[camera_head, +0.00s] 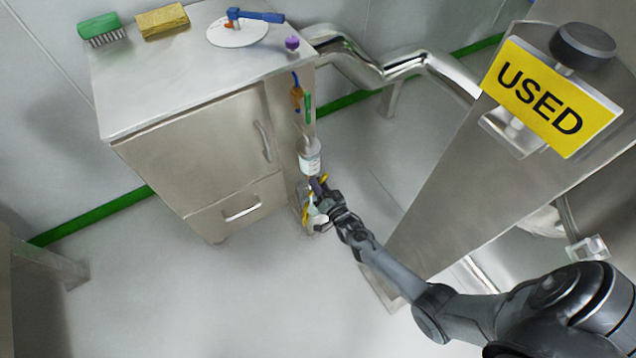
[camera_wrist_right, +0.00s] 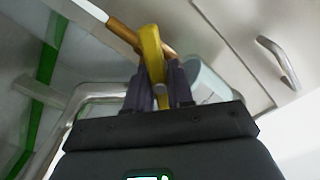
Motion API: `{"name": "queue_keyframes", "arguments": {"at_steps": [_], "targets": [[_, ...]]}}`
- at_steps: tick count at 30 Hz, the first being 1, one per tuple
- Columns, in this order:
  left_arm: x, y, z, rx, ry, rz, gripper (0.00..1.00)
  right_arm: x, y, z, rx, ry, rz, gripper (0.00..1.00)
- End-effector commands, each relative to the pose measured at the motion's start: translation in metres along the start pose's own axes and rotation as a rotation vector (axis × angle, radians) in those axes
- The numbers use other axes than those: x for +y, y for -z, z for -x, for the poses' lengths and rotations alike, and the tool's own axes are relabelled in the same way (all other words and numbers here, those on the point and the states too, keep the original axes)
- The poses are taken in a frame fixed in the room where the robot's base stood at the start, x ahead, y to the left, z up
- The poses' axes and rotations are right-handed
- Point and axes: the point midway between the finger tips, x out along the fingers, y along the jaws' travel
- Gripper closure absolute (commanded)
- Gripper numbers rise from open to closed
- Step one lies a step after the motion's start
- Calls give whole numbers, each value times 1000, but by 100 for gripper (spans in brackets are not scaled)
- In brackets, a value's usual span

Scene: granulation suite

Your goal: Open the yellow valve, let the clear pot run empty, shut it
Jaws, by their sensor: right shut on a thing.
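The yellow valve (camera_head: 325,178) is on the side of the steel cabinet, below the clear pot (camera_head: 310,160), which carries a label. My right gripper (camera_head: 320,188) is at the valve. In the right wrist view its two fingers (camera_wrist_right: 160,88) are shut on the yellow valve handle (camera_wrist_right: 152,50), which stands up between them beside a brass-coloured pipe (camera_wrist_right: 124,32). A pale round vessel (camera_wrist_right: 206,85) shows behind the right finger. The gripper partly hides the valve in the head view. The liquid level in the pot is too small to tell. My left gripper is not in view.
The steel cabinet (camera_head: 190,150) carries a green brush (camera_head: 101,27), a yellow sponge (camera_head: 162,22) and a white disc with a blue-handled part (camera_head: 240,28). A steel machine with a yellow USED sign (camera_head: 550,97) stands at right. The floor at front left is clear.

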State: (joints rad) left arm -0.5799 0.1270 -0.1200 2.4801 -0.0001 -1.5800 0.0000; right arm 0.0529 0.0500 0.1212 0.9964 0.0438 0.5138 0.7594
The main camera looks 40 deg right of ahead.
Motion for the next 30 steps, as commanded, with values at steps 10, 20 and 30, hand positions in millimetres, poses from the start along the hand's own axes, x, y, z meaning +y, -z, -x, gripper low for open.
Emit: {"name": "queue_keyframes", "arguments": {"at_steps": [10,20,30], "targets": [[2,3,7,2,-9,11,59,-1,1,0,-1,1,318,100],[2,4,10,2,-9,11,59,0,1,0,0,0,535,100],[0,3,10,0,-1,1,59,0,0,0,0,0,621,100]]}}
